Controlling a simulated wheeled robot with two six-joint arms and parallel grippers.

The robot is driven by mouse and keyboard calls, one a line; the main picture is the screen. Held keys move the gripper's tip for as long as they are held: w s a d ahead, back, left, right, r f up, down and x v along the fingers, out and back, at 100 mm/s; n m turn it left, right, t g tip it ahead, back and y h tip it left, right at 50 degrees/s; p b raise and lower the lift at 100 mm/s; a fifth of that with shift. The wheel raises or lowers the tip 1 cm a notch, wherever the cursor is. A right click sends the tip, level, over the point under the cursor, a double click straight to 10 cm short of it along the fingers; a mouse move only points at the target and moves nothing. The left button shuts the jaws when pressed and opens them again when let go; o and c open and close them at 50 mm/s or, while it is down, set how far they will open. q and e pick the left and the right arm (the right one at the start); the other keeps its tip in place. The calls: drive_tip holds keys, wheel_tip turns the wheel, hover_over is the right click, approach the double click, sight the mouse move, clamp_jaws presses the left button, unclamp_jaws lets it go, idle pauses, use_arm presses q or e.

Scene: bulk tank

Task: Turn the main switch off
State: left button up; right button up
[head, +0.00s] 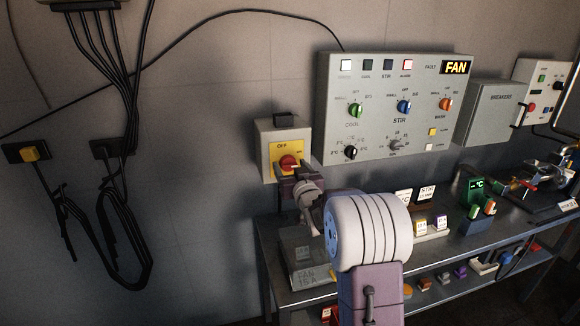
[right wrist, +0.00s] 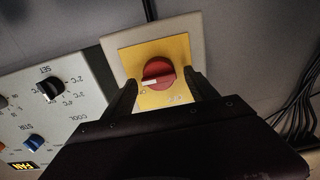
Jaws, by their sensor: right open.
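The main switch is a red rotary knob (head: 289,162) on a yellow plate (head: 284,148) in a pale wall box (head: 263,138). OFF is printed at the plate's top in the head view. In the right wrist view the knob (right wrist: 158,71) shows a white mark on its lower left, pointing sideways rather than at the lettering at the plate's lower edge. My right gripper (head: 291,174) is open at the knob. In the wrist view its dark fingers (right wrist: 160,80) stand on either side of the knob, with visible gaps. My left gripper is out of view.
A grey control panel (head: 390,68) with knobs, lamps and a FAN sign hangs right of the switch. A breaker box (head: 489,111) is beyond it. A metal bench (head: 330,258) with small items stands below. Black cables (head: 128,235) hang on the left wall.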

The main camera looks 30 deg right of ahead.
drive_tip(key=shift+w+d, duration=0.1)
drive_tip(key=shift+w, duration=0.25)
drive_tip(key=c, duration=1.4)
drive_tip(key=shift+o, duration=0.2)
drive_tip(key=shift+f+n+b, duration=0.15)
drive_tip(key=shift+n+b, duration=1.35)
drive_tip(key=n+b, duration=0.4)
drive_tip(key=shift+f+n, duration=0.1)
drive_tip(key=shift+n, duration=0.2)
drive_tip(key=n+b, duration=0.3)
drive_tip(key=n, duration=0.1)
drive_tip(key=n+b, duration=0.2)
drive_tip(key=shift+a+f+b, duration=0.1)
drive_tip(key=shift+a+b, duration=0.15)
drive_tip(key=shift+b, duration=0.1)
drive_tip(key=shift+n+b, duration=1.3)
drive_tip(key=shift+n, duration=0.8)
